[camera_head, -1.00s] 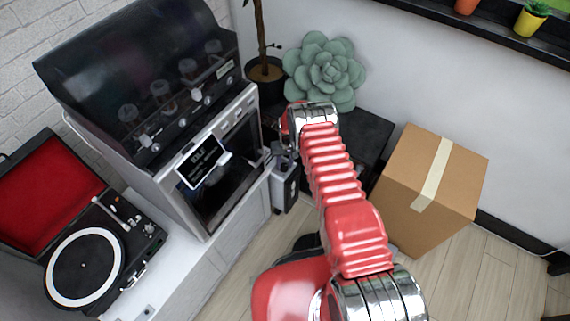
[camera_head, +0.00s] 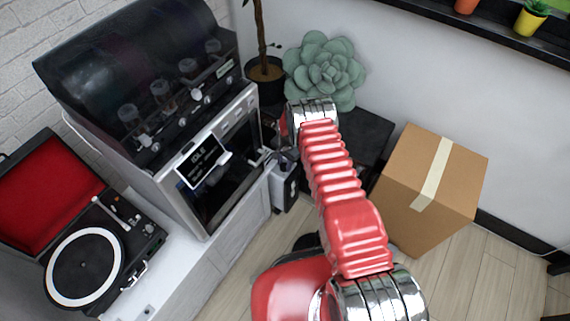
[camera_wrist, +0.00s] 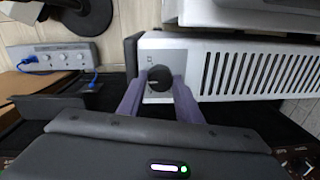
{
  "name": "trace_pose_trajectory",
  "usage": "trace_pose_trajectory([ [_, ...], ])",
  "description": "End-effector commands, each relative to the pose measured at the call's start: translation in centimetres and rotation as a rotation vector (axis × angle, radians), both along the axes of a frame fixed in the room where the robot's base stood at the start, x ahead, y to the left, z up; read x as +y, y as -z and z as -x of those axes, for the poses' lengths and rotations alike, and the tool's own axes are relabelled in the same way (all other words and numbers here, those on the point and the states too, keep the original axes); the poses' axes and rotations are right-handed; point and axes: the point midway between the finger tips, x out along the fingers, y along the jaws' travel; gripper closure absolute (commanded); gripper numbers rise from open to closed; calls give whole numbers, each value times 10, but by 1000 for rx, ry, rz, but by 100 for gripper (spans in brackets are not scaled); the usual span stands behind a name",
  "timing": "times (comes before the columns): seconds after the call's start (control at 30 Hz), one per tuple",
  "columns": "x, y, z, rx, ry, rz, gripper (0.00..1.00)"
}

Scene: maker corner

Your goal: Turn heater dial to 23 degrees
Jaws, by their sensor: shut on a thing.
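The heater (camera_wrist: 245,70) is a white unit with a row of dark slats, lying across the upper right of the wrist view. Its round dark dial (camera_wrist: 159,77) sits on the white end panel. My gripper (camera_wrist: 159,80) has its two purple fingers on either side of the dial and is shut on it. The dial's markings and degree reading are too small to read. In the head view the heater (camera_head: 284,189) is a small pale box low beside the cabinet, partly hidden. My red arm reaches toward it, and the fingers are not clear there.
A cardboard box (camera_head: 400,205) is right of the arm. A grey device with blue cables (camera_wrist: 60,56) is left of the heater in the wrist view. Open floor lies at lower right.

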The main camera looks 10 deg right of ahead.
Motion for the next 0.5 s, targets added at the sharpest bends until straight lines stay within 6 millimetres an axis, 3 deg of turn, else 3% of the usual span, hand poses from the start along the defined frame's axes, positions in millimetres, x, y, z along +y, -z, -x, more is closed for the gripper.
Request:
trace_pose_trajectory([
  [0.5,0,-1,-2,-4,146,0,91],
])
